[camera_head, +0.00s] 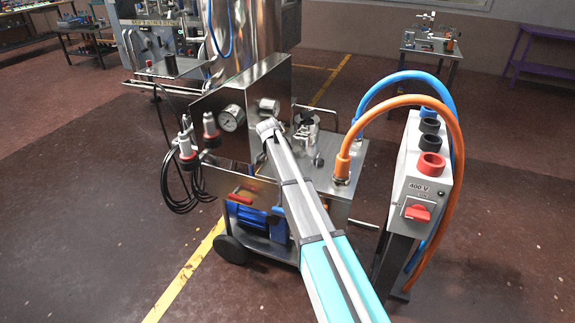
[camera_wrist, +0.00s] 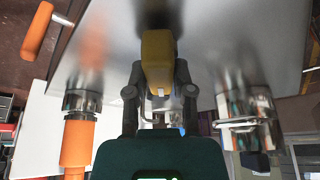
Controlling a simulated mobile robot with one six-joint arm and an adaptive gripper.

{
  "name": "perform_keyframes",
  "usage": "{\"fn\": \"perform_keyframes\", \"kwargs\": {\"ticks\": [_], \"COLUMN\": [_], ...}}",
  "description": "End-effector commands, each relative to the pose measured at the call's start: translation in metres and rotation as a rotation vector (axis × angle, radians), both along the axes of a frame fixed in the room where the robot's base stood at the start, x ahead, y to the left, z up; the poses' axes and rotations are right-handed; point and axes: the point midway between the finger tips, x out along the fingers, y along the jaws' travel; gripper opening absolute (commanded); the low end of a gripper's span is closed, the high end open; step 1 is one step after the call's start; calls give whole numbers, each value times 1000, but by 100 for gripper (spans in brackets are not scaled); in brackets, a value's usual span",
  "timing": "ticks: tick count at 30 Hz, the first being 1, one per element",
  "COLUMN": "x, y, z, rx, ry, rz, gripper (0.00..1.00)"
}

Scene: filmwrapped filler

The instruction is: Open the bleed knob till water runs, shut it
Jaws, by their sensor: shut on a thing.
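A yellow knob-like piece (camera_wrist: 158,60) with a small white mark at its lower end stands in the middle of the wrist view, in front of a shiny metal surface. It seems to be the bleed knob. My gripper (camera_wrist: 158,78) is shut on it, with one dark finger on each side. How far the knob is turned cannot be told. No running water shows in either view. In the head view my arm reaches to the steel filler machine (camera_head: 240,88), and my gripper and the knob are hidden there.
Right of my arm, an orange hose (camera_head: 398,100) and a blue hose (camera_head: 372,92) arch near a grey 400 V post (camera_head: 408,165) with a red switch (camera_head: 417,212). Black cables (camera_head: 187,190) hang at left. Floor in front is clear.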

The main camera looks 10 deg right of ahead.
Motion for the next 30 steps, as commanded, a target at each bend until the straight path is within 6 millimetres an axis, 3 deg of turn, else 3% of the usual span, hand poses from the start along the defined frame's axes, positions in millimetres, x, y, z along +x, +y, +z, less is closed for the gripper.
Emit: {"fn": "perform_keyframes", "kwargs": {"ticks": [5, 6, 11, 30], "x": [-1, -1, 0, -1], "y": [1, 1, 1, 0], "z": [0, 0, 0, 0], "rx": [3, 3, 2, 1], "ry": [1, 1, 1, 1], "rz": [1, 1, 2, 47], "gripper": [0, 35, 65, 66]}}
